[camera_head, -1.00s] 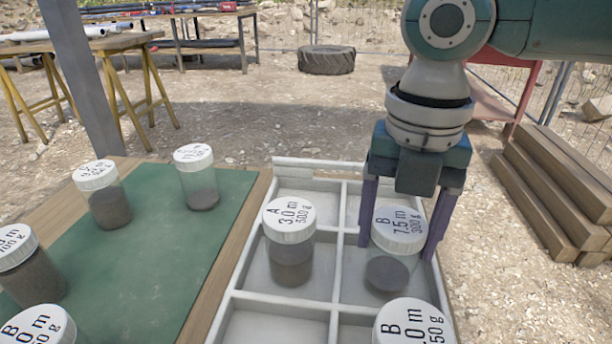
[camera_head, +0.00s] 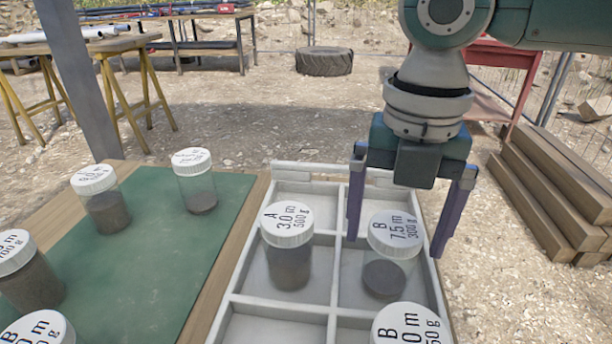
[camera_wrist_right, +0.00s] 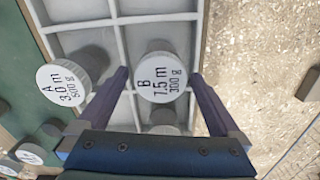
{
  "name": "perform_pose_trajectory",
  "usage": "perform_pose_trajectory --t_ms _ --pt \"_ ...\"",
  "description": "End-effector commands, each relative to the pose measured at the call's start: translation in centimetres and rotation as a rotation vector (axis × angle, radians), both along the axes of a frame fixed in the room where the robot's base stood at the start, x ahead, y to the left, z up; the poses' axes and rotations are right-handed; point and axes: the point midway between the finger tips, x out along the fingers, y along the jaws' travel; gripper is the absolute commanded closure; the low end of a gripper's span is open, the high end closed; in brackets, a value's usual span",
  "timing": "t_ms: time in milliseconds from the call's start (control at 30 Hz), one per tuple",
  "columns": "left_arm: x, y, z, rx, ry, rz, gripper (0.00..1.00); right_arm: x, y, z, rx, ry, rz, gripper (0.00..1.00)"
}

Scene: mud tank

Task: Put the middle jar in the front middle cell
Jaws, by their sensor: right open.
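A white-lidded jar marked B 7.5 m 300 g (camera_head: 388,272) stands upright in a right-column cell of the pale divided tray (camera_head: 232,278). My right gripper (camera_head: 400,228) is open and empty above and around its lid; in the right wrist view the lid (camera_wrist_right: 162,77) lies between the spread fingers. Jar A 3.0 m 500 g (camera_head: 289,262) stands in the cell to its left. Another B jar (camera_head: 407,328) is nearer, cut by the bottom edge. Several jars stand on the green mat (camera_head: 150,262), including a back one (camera_head: 198,190). My left gripper is out of view.
The other mat jars are at the back left (camera_head: 103,205), left edge (camera_head: 25,275) and bottom left (camera_head: 38,330). A grey post (camera_head: 80,80) rises behind the mat. Stacked timber beams (camera_head: 555,190) lie right of the tray. The back tray cells look empty.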

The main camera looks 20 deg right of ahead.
Motion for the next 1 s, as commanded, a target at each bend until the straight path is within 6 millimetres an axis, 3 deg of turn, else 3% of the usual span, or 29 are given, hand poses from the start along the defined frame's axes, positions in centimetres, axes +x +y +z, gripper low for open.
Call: perform_pose_trajectory --t_ms 200,433,600,1000 --pt "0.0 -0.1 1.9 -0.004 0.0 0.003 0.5 0.1 0.0 5.5 0.001 -0.005 -0.001 0.0" --pt "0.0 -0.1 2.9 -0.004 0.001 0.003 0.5 0.1 0.0 9.6 0.0 -0.003 -0.002 0.0" --pt "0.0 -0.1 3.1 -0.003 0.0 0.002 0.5 0.0 0.0 10.8 0.0 0.0 -0.002 0.0" --pt "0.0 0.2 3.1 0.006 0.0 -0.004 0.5 0.0 0.0 10.8 0.0 0.0 -0.002 0.0"
